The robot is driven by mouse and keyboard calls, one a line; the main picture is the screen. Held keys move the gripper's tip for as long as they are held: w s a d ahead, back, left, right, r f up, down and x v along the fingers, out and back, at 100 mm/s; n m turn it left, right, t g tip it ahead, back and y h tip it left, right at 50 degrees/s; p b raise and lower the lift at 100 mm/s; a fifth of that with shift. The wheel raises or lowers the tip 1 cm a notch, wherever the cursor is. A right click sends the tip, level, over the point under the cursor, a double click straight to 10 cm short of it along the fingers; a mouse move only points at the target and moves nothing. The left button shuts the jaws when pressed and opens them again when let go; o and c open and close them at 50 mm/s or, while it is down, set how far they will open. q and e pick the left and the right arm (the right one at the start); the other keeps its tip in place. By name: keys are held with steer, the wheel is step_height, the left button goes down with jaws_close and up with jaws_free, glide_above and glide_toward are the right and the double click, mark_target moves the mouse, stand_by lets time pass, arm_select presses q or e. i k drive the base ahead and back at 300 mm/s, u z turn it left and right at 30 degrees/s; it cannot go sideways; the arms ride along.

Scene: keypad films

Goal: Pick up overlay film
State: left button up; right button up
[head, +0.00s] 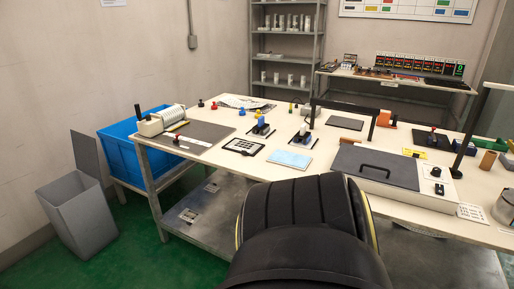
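A small white sheet with a grid of dots (472,212) lies near the front edge at the right. I cannot tell for certain which of these is the overlay film. Neither gripper shows in the head view, and nothing is seen touching these pieces.
A grey box with a handled dark lid (376,167) stands right of the blue sheet. A dark board with a roller device (163,120) is at the left end. A blue bin (131,158) and grey bin (79,217) stand left. My own dark body part blocks the front middle.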

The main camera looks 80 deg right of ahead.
mark_target(246, 148)
steer(key=z, duration=2.05)
steer(key=i, duration=1.1)
steer(key=u, duration=0.15)
